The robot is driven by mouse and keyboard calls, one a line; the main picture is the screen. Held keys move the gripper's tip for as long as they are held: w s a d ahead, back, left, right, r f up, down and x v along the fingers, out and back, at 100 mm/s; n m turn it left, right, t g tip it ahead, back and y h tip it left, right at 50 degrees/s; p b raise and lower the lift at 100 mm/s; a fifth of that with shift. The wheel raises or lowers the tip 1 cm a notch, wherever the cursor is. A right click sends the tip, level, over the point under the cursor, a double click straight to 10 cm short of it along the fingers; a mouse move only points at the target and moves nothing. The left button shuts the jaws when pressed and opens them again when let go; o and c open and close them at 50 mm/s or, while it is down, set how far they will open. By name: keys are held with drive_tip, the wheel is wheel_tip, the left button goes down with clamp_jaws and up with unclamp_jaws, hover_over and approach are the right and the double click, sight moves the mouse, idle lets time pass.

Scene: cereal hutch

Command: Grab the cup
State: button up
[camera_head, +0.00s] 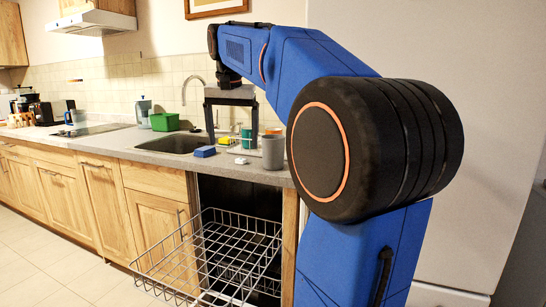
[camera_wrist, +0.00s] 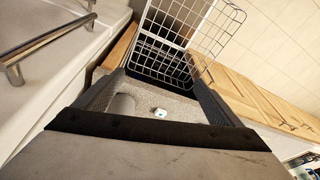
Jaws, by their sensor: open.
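A grey cup (camera_head: 273,151) stands upright near the counter's front edge, beside my arm. A teal cup (camera_head: 247,140) stands behind it to the left, and part of another cup shows behind the grey one. In the wrist view a grey round shape (camera_wrist: 123,104), likely the grey cup, is between the fingers, nearer the left one. My gripper (camera_head: 232,138) is open and empty, pointing down over the counter by the sink. In the wrist view its two fingers (camera_wrist: 157,80) are spread wide. I cannot tell its exact height above the cups.
A small white item (camera_head: 241,161) and a blue sponge-like block (camera_head: 205,152) lie on the counter. The sink (camera_head: 180,143) and a green bin (camera_head: 164,122) are to the left. A wire dishwasher rack (camera_head: 205,262) is pulled out below. A tall pale cabinet or fridge (camera_head: 470,130) is at right.

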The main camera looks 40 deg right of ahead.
drive_tip(key=w+d+r+m+g, duration=0.1)
drive_tip(key=w+d+r+m, duration=0.15)
drive_tip(key=d, duration=0.35)
drive_tip(key=w+d+r+m, duration=0.2)
drive_tip(key=w+d+r, duration=0.1)
drive_tip(key=d, duration=0.2)
wheel_tip(320, 180, up, 2)
drive_tip(key=m+g, duration=0.1)
drive_tip(key=m, duration=0.2)
hover_over(274, 148)
drive_tip(key=w, duration=0.3)
drive_tip(key=shift+w+d+f, duration=0.1)
drive_tip(key=shift+d+f, duration=0.45)
drive_tip(key=shift+f, duration=2.25)
drive_tip(key=shift+s+d+f, duration=0.1)
drive_tip(key=shift+d+f, duration=0.45)
drive_tip(key=shift+f, duration=2.2)
drive_tip(key=shift+w+d+f, duration=0.1)
drive_tip(key=shift+d+f, duration=0.45)
drive_tip(key=shift+f, duration=2.25)
drive_tip(key=c, duration=1.2)
